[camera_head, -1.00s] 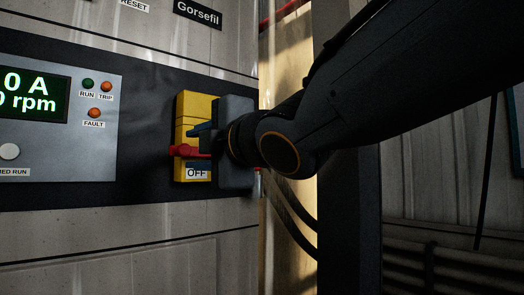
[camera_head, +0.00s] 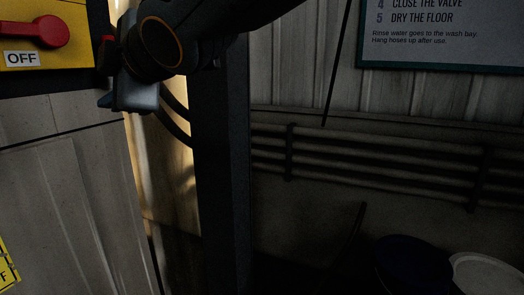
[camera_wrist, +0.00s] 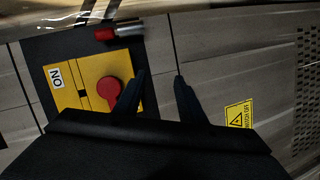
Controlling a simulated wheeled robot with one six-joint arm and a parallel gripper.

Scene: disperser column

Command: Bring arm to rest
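My gripper (camera_head: 106,99) is to the right of the yellow switch box (camera_head: 14,60) in the head view, apart from it. In the wrist view, the two dark fingers of my gripper (camera_wrist: 159,77) stand apart with nothing between them. The red rotary handle (camera_head: 40,31) sits on the yellow box, above an OFF label (camera_head: 21,59). In the wrist view the red handle (camera_wrist: 109,91) shows just left of the left finger, and an ON label (camera_wrist: 56,76) is on the box. My arm reaches across the top of the head view, still bent.
A red and silver fitting (camera_wrist: 119,32) is beside the box. A dark upright post (camera_head: 222,180) stands right of the gripper, with cables (camera_head: 178,118) near it. Pipes (camera_head: 380,150) run along the wall. A dark bin (camera_head: 410,265) stands low at right. A yellow warning label (camera_wrist: 238,114) is on the panel.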

